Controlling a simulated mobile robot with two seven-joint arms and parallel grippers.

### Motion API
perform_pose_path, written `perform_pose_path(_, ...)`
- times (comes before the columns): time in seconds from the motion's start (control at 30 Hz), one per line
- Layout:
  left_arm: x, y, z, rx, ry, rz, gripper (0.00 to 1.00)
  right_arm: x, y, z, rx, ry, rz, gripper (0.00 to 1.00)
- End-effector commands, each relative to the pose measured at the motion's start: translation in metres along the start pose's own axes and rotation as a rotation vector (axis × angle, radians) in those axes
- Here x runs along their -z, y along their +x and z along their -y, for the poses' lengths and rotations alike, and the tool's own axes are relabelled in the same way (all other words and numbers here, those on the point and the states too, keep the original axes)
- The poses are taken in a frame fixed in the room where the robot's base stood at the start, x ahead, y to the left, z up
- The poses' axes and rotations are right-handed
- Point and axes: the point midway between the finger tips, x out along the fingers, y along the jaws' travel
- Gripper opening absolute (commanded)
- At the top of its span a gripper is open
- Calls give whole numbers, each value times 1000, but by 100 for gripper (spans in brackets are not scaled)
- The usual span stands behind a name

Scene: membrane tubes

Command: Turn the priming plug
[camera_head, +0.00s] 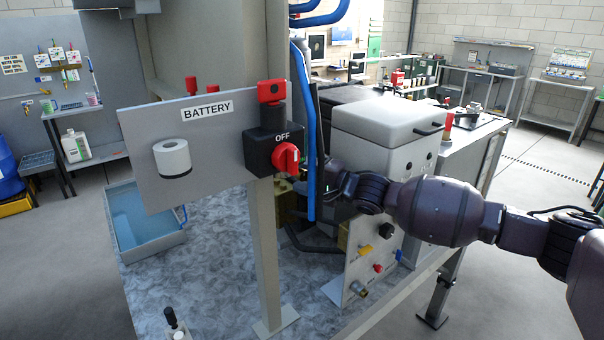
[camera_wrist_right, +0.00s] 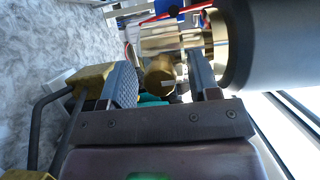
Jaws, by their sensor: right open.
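My right gripper (camera_wrist_right: 158,62) is open in the right wrist view. A round brass plug (camera_wrist_right: 159,78), which looks like the priming plug, shows between its two fingers, with a pale slot or mark on its face. It sits on a larger shiny brass body (camera_wrist_right: 180,42). I cannot tell whether either finger touches the plug. In the head view my right arm comes in from the right, and its gripper is mostly hidden behind the blue hoses (camera_head: 311,150) and the battery switch. The plug cannot be made out there. My left gripper is not in view.
The battery panel (camera_head: 140,150) with its red switch (camera_head: 286,157) and a grey post (camera_head: 264,240) stand in front of the gripper. A white-lidded unit (camera_head: 385,120) stands behind my arm. A dark cylinder (camera_wrist_right: 275,45) lies close right of the fingers. A blue tray (camera_head: 145,218) is at left.

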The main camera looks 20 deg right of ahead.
Motion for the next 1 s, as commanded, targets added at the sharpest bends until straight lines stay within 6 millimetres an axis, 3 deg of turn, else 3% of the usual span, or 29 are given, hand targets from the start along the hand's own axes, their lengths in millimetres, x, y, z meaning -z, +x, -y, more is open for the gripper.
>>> perform_pose_path(0.3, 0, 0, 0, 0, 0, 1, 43, 0, 2, -1, -1, 0, -1, 54)
perform_pose_path(0.6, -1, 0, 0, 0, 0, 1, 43, 0, 2, 0, -1, 0, 0, 8)
perform_pose_path(1.0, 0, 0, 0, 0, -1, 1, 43, 0, 1, 0, -31, -73, 0, 7)
